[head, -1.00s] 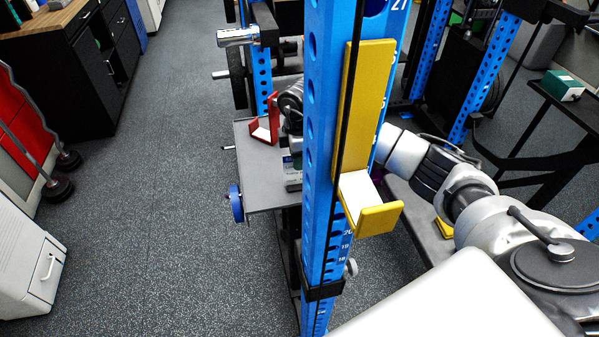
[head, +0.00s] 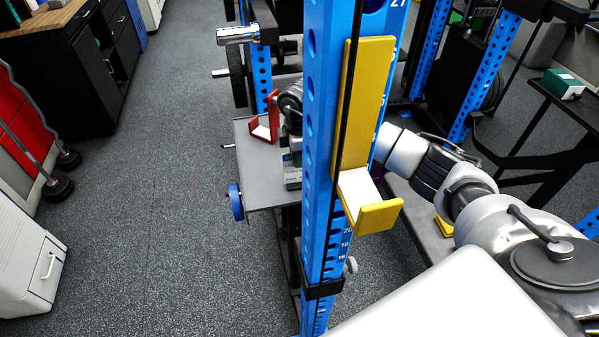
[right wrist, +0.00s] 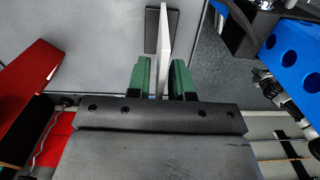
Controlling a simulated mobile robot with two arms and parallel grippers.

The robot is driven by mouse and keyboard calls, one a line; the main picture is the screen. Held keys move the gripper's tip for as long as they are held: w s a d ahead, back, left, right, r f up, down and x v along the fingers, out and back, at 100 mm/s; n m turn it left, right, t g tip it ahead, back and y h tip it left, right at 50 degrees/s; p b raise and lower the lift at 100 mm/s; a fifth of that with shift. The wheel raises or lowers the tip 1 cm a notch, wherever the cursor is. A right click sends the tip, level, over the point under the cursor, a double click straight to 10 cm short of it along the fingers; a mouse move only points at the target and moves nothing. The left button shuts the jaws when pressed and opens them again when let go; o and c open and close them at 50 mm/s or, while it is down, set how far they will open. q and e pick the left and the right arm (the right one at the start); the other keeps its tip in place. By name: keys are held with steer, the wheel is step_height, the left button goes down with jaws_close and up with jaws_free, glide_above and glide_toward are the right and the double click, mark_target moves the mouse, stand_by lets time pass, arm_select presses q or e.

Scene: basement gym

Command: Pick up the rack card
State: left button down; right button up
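The thin white rack card (right wrist: 164,45) shows edge-on in the right wrist view. It stands upright from between the green fingers of my right gripper (right wrist: 161,78). In the head view my right gripper (head: 292,170) is over the grey bench, partly hidden behind the blue rack post; I cannot make out the card there. My left gripper is in no view.
The blue rack post (head: 325,190) with a yellow hook (head: 365,105) stands in front of my right arm. A red hook (head: 272,118) is just left of the gripper, above the grey bench (head: 262,190).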

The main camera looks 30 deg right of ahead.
jaws_close()
